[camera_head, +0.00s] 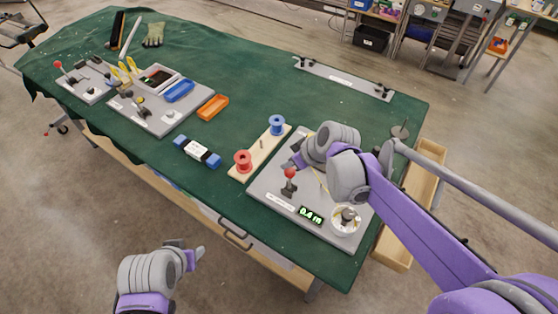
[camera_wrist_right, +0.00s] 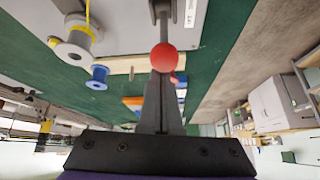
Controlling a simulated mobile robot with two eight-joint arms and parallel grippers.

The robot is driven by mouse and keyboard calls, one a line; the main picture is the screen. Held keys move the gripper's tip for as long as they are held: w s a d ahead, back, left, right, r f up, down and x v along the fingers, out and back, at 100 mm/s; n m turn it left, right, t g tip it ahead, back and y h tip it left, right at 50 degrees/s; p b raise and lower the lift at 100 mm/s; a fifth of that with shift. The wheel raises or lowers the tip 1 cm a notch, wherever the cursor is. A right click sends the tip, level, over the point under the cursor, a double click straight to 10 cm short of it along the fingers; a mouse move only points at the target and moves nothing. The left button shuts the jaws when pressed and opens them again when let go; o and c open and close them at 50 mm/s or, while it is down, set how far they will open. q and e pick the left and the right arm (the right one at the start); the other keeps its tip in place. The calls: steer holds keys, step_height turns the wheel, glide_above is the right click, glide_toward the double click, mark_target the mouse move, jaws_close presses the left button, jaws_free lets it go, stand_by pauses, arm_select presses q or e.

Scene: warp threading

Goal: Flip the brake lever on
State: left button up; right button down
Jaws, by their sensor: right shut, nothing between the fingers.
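A lever with a red ball knob (camera_head: 290,172) and a dark base stands on the grey board (camera_head: 270,181) at the right end of the table. It looks roughly upright in the head view. My right gripper (camera_head: 294,163) is shut and empty, with its tips right by the knob. In the right wrist view the red knob (camera_wrist_right: 164,57) sits just past the closed fingertips (camera_wrist_right: 160,76); I cannot tell whether they touch. My left gripper (camera_head: 193,256) hangs off the table's front edge, away from the lever; its jaw opening is unclear.
Another red-knobbed lever (camera_head: 58,65) stands far left.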

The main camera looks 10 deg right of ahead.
steer(key=s+d+f+t+y+b, duration=0.1)
steer(key=s+d+y, duration=0.1)
steer(key=s+d, duration=0.2)
steer(key=shift+d+t, duration=0.25)
steer(key=shift+t, duration=0.15)
steer(key=shift+f, duration=0.15)
stand_by(0.4)
step_height(320, 180, up, 4)
steer(key=w+a+p, duration=0.2)
steer(key=w, duration=0.1)
steer(key=s+d+r, duration=0.4)
steer(key=s+d, duration=0.2)
steer(key=shift+d, duration=0.25)
steer(key=shift+s, duration=0.2)
